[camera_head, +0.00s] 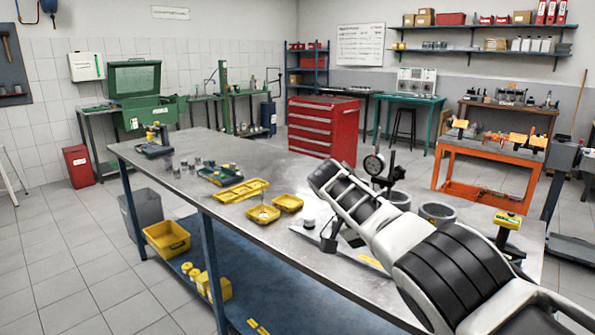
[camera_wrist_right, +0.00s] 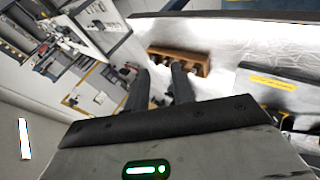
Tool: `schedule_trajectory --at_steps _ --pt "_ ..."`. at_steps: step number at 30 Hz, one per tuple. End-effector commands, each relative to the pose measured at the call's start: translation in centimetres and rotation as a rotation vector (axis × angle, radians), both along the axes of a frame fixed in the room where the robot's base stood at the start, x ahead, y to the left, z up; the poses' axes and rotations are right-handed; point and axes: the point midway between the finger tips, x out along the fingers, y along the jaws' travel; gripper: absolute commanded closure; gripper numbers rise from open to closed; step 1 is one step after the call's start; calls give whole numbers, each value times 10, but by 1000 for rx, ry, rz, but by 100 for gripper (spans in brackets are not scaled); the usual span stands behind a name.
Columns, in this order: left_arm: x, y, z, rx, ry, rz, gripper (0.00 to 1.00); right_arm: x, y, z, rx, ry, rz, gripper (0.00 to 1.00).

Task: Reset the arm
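My right arm (camera_head: 375,215) comes in from the lower right in the head view and reaches over the workbench (camera_head: 270,165). In the right wrist view my right gripper (camera_wrist_right: 161,72) has its two dark fingers apart, with nothing seen between them. A brown block with holes (camera_wrist_right: 190,57) lies just beyond the fingertips in that view; I cannot tell whether they touch it. In the head view the right fingers cannot be made out clearly. My left arm and gripper are not in view.
Yellow trays (camera_head: 242,191), a dial gauge on a stand (camera_head: 374,164) and grey cylindrical rings (camera_head: 437,213) are on the bench. A yellow bin (camera_head: 166,238) sits on the lower shelf. A red tool cabinet (camera_head: 323,128) and an orange table (camera_head: 490,150) stand behind.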

Motion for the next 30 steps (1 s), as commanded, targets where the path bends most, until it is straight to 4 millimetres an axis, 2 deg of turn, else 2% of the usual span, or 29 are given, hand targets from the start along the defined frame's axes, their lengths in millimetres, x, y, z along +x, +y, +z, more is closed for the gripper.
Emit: schedule_trajectory --at_steps 1,5,8,11,12,14,15,18,21,24,30 --pt "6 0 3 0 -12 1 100 1 -20 1 -6 -1 -37 76" --pt "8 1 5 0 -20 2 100 1 -72 1 -20 -1 -132 76" --pt "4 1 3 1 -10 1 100 -5 -125 1 -34 -1 -228 76" --pt "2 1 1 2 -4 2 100 -20 -192 4 -53 0 -356 76" --pt "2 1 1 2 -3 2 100 -30 -222 5 -61 -1 -413 76" --pt "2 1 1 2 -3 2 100 -47 -265 8 -74 -1 -498 76" --pt "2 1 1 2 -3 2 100 -60 -293 10 -82 -1 -554 76" --pt "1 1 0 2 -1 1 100 -101 -358 15 -103 0 -695 76" --pt "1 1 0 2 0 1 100 -143 -410 22 -121 0 -818 76" --pt "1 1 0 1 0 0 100 -181 -447 27 -136 0 -915 76" --pt "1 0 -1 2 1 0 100 -245 -496 37 -157 0 -1064 76"
